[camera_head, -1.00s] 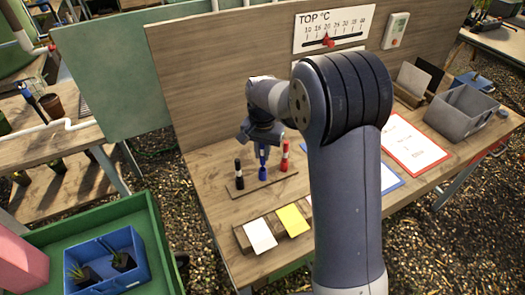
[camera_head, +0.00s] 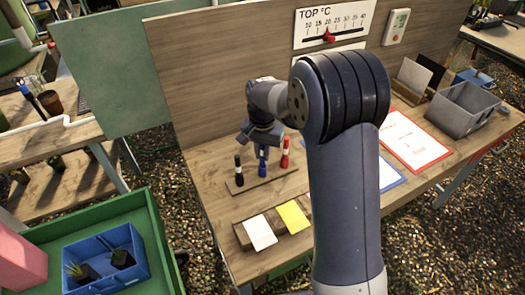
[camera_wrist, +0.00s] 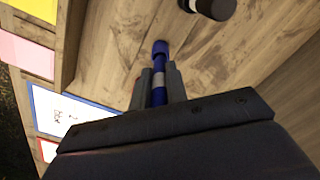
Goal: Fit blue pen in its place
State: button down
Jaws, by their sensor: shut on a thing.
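The blue pen (camera_head: 262,168) is upright between the black pen (camera_head: 239,171) and the red pen (camera_head: 286,152), at the thin wooden strip (camera_head: 268,183) on the bench. My gripper (camera_head: 262,146) is above it, pointing down, shut on its upper part. The black pen (camera_wrist: 213,8) shows at the top edge.
A white card (camera_head: 260,232) and a yellow card (camera_head: 293,216) stand in front of the strip. A red-edged sheet (camera_head: 413,140) and a grey bin (camera_head: 463,108) are to the right. The wooden back panel (camera_head: 215,80) rises behind. My arm hides part of the bench.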

aim_at(263, 159)
jog(key=shift+f+b, duration=1)
jog(key=shift+f, duration=0.55)
jog(key=c, duration=1.3)
grip_release()
notch_tip(263, 159, up, 11)
jog(key=shift+f+b, duration=0.1)
jog(key=shift+b, duration=0.3)
